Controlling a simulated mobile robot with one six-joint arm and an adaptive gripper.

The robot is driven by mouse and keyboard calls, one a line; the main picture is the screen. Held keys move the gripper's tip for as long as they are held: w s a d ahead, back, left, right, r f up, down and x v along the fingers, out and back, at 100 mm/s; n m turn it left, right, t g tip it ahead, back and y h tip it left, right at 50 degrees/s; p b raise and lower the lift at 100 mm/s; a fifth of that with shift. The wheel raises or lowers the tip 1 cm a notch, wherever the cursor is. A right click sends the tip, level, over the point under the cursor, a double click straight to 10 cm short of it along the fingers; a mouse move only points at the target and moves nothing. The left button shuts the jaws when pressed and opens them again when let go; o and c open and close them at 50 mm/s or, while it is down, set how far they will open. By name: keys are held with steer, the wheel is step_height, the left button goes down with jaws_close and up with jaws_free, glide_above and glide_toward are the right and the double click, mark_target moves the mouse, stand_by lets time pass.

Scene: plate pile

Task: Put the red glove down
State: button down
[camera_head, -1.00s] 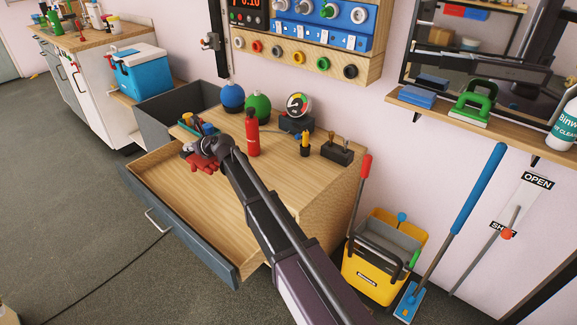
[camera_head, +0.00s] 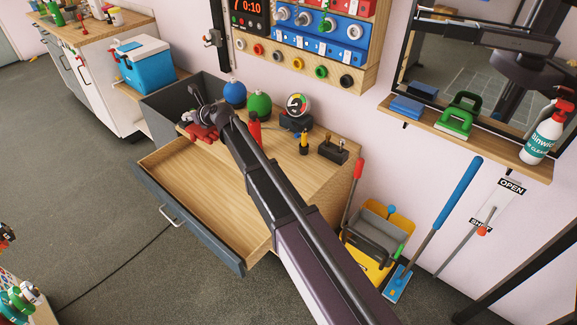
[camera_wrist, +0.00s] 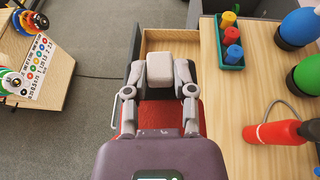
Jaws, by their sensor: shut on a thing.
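The red glove (camera_head: 201,133) hangs from my gripper (camera_head: 207,113) near the left end of the wooden cabinet top (camera_head: 290,165), above the open drawer (camera_head: 195,185). In the wrist view, red material of the glove (camera_wrist: 201,121) shows on both sides below my gripper (camera_wrist: 160,72). My gripper is shut on the glove. A pale block sits between the fingers in that view, and the exact grip is hidden. The drawer (camera_wrist: 170,38) shows beyond the fingers, with the cabinet top to the right.
A green tray with coloured pegs (camera_wrist: 229,48) stands near the cabinet's edge. A blue ball (camera_head: 234,92), green ball (camera_head: 258,105), gauge (camera_head: 297,104) and red bottle (camera_wrist: 272,133) stand on the top. A yellow mop bucket (camera_head: 372,268) is on the floor. The visible drawer floor is bare.

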step_height(320, 180, up, 24)
steer(key=p, duration=2.3)
steer(key=shift+r, duration=0.15)
steer(key=shift+d, duration=0.1)
